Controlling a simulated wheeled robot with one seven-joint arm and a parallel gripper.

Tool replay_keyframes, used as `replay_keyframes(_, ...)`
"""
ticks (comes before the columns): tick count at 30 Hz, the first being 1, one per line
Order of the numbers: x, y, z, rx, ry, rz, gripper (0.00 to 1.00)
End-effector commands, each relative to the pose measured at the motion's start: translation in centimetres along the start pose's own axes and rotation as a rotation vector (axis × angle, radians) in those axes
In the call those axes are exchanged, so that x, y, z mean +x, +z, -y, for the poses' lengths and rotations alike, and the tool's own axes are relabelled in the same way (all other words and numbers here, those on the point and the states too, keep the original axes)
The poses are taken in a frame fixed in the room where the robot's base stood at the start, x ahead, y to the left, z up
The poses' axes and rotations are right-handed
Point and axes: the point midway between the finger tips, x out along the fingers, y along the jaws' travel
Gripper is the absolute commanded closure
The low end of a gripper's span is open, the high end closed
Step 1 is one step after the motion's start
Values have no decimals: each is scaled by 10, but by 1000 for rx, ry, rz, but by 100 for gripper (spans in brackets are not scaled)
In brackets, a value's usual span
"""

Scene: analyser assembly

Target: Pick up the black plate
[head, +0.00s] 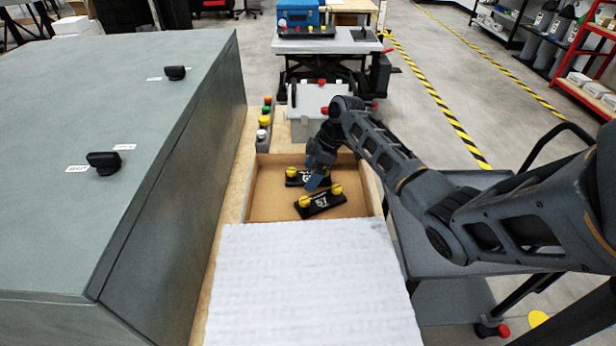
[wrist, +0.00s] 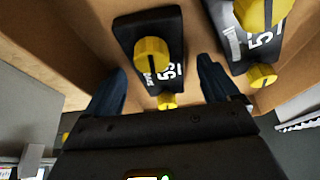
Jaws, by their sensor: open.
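Two black plates with yellow knobs and white markings lie in a shallow brown box (head: 352,209) in the head view. The nearer plate (head: 320,204) lies tilted across the box floor. The farther plate (head: 322,180) is partly hidden by my gripper (head: 317,178), which points down into the box. In the wrist view my gripper (wrist: 161,66) is open, with one finger on each side of a black plate (wrist: 136,36). The fingers look apart from it, and nothing is held. The second black plate (wrist: 236,40) is at the upper right, just beyond the right finger.
A white textured sheet (head: 312,285) lies in front of the box. A grey cabinet (head: 165,170) with black knobs stands close on the left. A grey case (head: 304,108) and a strip with coloured buttons (head: 264,121) are behind the box.

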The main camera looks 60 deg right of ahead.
Motion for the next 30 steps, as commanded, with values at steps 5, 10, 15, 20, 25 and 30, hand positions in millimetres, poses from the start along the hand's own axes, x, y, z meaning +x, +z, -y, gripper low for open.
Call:
replay_keyframes(5,3,0,0,-1,0,0,12)
replay_keyframes(10,2,0,0,-1,0,0,20)
replay_keyframes(15,2,0,0,-1,0,0,37)
replay_keyframes(20,2,0,0,-1,0,0,52)
replay_keyframes(25,2,0,0,-1,0,0,68)
replay_keyframes(30,2,0,0,-1,1,-1,76)
